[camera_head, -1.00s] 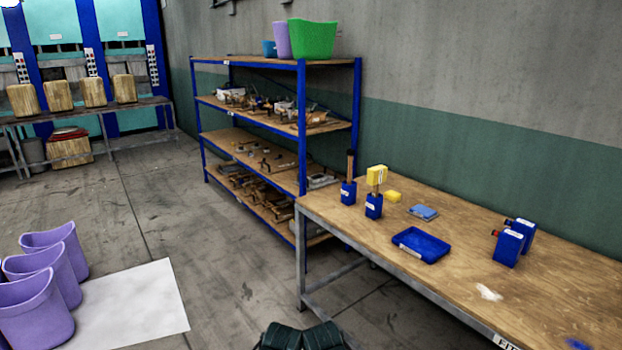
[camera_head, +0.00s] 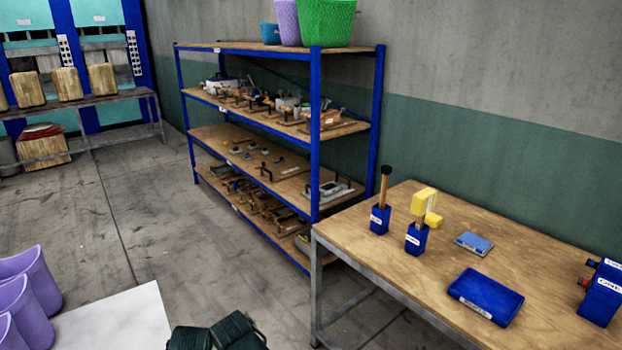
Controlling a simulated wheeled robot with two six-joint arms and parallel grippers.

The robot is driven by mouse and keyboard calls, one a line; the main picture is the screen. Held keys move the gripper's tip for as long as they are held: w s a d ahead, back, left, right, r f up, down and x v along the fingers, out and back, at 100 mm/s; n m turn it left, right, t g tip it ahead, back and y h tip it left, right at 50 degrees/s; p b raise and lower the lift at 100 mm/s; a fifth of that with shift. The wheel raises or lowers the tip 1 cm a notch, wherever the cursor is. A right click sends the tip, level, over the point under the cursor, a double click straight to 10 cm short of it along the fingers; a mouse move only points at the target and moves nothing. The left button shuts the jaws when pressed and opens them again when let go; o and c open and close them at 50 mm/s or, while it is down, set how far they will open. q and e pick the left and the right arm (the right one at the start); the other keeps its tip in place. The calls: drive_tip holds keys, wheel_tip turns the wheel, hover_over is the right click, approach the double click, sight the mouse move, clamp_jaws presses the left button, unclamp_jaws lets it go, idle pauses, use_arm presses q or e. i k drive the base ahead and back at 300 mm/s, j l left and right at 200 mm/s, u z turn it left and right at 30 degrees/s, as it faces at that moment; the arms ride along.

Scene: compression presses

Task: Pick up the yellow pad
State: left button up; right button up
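A yellow pad (camera_head: 434,218) shows on the wooden table (camera_head: 372,243), close behind a blue holder (camera_head: 416,239). It is partly hidden by an upright tool with a yellow block head (camera_head: 424,201) standing in that holder. I cannot clearly tell the pad's edges from the tool's head. Neither of my grippers can be made out in this view.
A blue tray (camera_head: 485,297), a light blue flat item (camera_head: 473,243) and another blue holder (camera_head: 380,218) are on the table. A loaded shelf (camera_head: 316,130) stands left of it. Purple bins (camera_head: 35,272) are at lower left. Dark shapes at the bottom edge are unclear.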

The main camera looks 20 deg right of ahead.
sight(433, 220)
drive_tip(key=i+z, duration=0.25)
drive_tip(key=i, duration=0.2)
drive_tip(key=i+j+z, duration=0.25)
drive_tip(key=i, duration=0.2)
drive_tip(key=i+j+z, duration=0.2)
drive_tip(key=i, duration=0.2)
drive_tip(key=i+j+z, duration=0.25)
drive_tip(key=z, duration=0.15)
drive_tip(key=i+j+z, duration=0.8)
drive_tip(key=j, duration=0.15)
drive_tip(key=k+l, duration=0.05)
drive_tip(key=k, duration=0.05)
